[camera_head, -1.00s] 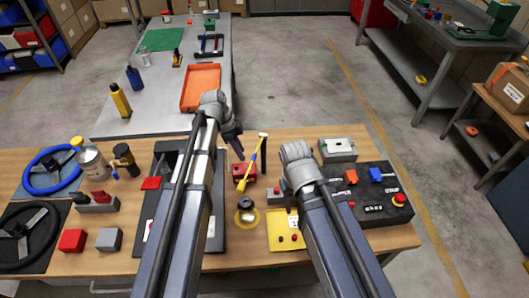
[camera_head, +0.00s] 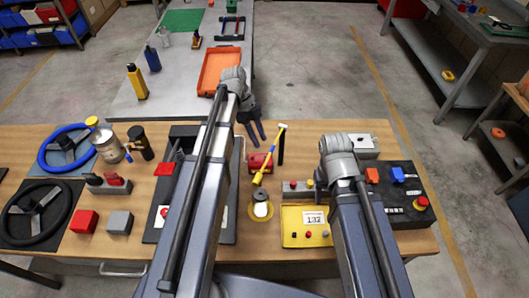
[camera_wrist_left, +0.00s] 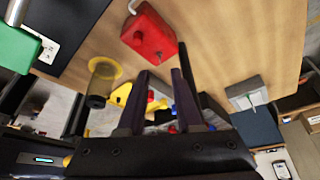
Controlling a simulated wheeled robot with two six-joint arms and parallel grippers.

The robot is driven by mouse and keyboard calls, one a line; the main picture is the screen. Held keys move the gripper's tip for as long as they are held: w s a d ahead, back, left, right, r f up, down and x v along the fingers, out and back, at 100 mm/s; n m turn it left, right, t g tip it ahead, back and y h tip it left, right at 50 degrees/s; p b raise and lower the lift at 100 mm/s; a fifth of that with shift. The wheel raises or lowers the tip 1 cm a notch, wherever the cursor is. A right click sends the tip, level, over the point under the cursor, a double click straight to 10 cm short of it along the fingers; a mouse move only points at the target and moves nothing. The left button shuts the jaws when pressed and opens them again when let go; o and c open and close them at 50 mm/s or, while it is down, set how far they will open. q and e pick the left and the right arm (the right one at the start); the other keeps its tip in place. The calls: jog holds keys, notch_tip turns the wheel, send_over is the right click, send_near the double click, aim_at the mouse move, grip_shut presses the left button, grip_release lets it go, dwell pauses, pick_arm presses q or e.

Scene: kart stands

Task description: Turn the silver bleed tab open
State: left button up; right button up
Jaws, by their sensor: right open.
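I cannot single out the silver bleed tab for sure. A small red block (camera_head: 260,162) with thin metal pins stands mid-table; in the left wrist view it is the red block (camera_wrist_left: 150,32), above the fingertips. A silver canister (camera_head: 107,148) with a side fitting stands at the left.
A yellow meter box (camera_head: 308,238) and a black control panel (camera_head: 402,212) stand at the right, a grey box (camera_head: 364,143) behind. Steering wheels (camera_head: 68,150) lie at the left. An orange tray (camera_head: 221,60) lies on the table beyond.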

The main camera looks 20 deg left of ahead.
aim_at(266, 155)
pick_arm(q)
jog(key=b+x, duration=0.5)
jog(key=x, duration=0.1)
jog(key=shift+f, duration=0.2)
pick_arm(e)
notch_tip(266, 155, down, 6)
jog(key=shift+r, duration=0.1)
pick_arm(q)
grip_shut()
dwell(0.9)
